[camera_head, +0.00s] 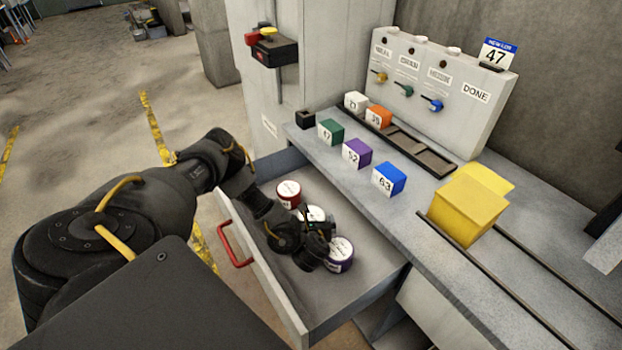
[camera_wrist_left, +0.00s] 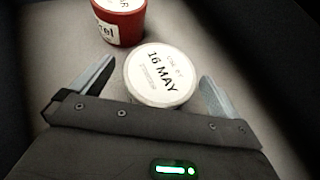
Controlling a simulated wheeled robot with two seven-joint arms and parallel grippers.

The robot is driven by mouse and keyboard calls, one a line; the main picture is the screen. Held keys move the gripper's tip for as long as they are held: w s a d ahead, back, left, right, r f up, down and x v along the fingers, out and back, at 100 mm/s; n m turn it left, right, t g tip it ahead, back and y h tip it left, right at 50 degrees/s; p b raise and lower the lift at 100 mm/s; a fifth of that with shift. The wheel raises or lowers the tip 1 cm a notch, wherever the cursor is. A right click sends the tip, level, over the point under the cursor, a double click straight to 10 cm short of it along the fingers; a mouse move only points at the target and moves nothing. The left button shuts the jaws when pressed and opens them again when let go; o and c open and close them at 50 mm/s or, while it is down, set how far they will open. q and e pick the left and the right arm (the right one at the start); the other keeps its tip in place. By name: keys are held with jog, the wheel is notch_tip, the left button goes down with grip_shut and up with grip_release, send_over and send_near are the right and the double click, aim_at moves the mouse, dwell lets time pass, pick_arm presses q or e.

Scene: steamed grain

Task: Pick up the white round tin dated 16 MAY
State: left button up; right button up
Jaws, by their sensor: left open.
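The white round tin (camera_wrist_left: 160,75) sits in the drawer, its lid reading 16 MAY in the left wrist view. In the head view a part of the white tin (camera_head: 312,214) shows between a red tin (camera_head: 288,193) and a purple tin (camera_head: 341,254). My left gripper (camera_wrist_left: 158,85) is open, its two fingers on either side of the white tin, with a gap visible at each side. In the head view my left gripper (camera_head: 316,246) reaches down into the drawer and hides much of the white tin. My right gripper is not in view.
The open drawer (camera_head: 375,270) has a front panel with a red handle (camera_head: 236,247). The red tin (camera_wrist_left: 120,22) stands just beyond the white one. On the counter are numbered blocks, including a blue block (camera_head: 389,179), and a yellow box (camera_head: 462,212).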

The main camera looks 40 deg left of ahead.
pick_arm(q)
jog(key=shift+w, duration=0.1)
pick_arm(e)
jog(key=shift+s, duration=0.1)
pick_arm(q)
jog(key=c, duration=1.3)
jog(key=shift+r, duration=0.15)
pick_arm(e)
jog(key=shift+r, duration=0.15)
